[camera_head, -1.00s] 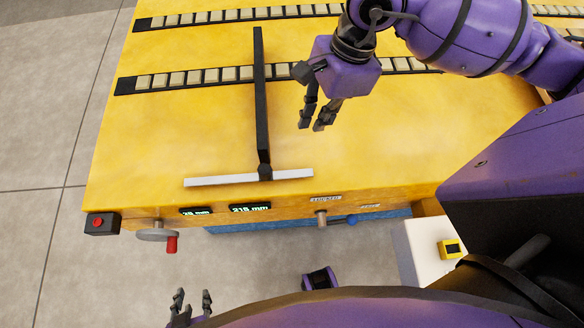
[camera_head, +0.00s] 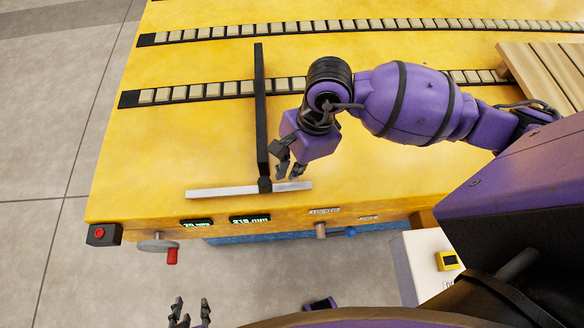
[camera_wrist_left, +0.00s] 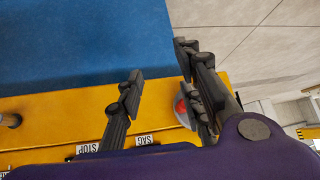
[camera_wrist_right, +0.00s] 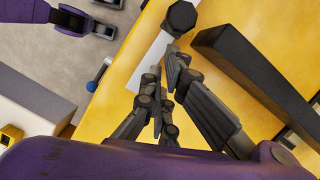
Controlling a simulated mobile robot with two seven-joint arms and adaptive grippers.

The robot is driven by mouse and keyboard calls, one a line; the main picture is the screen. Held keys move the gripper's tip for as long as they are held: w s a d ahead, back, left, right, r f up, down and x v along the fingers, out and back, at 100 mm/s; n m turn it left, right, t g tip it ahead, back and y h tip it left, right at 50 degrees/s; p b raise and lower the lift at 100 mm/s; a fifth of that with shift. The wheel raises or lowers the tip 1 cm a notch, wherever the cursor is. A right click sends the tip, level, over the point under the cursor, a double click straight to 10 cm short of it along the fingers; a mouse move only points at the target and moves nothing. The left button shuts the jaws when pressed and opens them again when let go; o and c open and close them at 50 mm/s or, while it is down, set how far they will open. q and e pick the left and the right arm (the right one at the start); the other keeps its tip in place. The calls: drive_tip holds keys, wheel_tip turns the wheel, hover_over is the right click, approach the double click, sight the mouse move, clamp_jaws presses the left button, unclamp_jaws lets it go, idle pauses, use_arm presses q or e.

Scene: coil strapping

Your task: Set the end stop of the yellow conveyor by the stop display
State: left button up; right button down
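The yellow conveyor (camera_head: 180,120) carries a long black stop bar (camera_head: 261,110), its front end at a black knob (camera_head: 264,185) on a pale strip (camera_head: 225,192). Of two front-edge displays, the left (camera_head: 196,223) is hard to read; the right (camera_head: 249,219) seems to read 215 mm. A crank (camera_head: 157,246) has a red handle (camera_head: 172,257). A blue-knobbed lever (camera_head: 350,231) sits near a LOCKED label (camera_head: 324,211). My right gripper (camera_head: 287,175) is partly open and empty, just right of the black knob. My left gripper (camera_head: 190,312) is open below the front edge; red shows behind its fingers (camera_wrist_left: 181,110).
A red-button box (camera_head: 102,234) hangs on the conveyor's left front corner. A white box with a yellow device (camera_head: 448,260) stands at the right front. Wooden slats (camera_head: 545,75) lie at the right. Roller rows (camera_head: 200,91) cross the conveyor. STOP (camera_wrist_left: 88,148) and SAG (camera_wrist_left: 144,140) labels show in the left wrist view.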

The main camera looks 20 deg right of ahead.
sight(264, 176)
drive_tip(key=shift+a, duration=0.3)
drive_tip(key=shift+s, duration=0.1)
drive_tip(key=shift+a, duration=0.2)
drive_tip(key=a, duration=0.1)
drive_tip(key=w+a, duration=0.1)
drive_tip(key=a, duration=0.1)
drive_tip(key=a+b, duration=0.1)
drive_tip(key=a, duration=0.1)
drive_tip(key=shift+w+a+f, duration=0.1)
drive_tip(key=shift+w+a, duration=0.05)
drive_tip(key=shift+w, duration=0.2)
drive_tip(key=shift+w+a, duration=0.1)
drive_tip(key=shift+a, duration=0.4)
drive_tip(key=shift+d, duration=0.1)
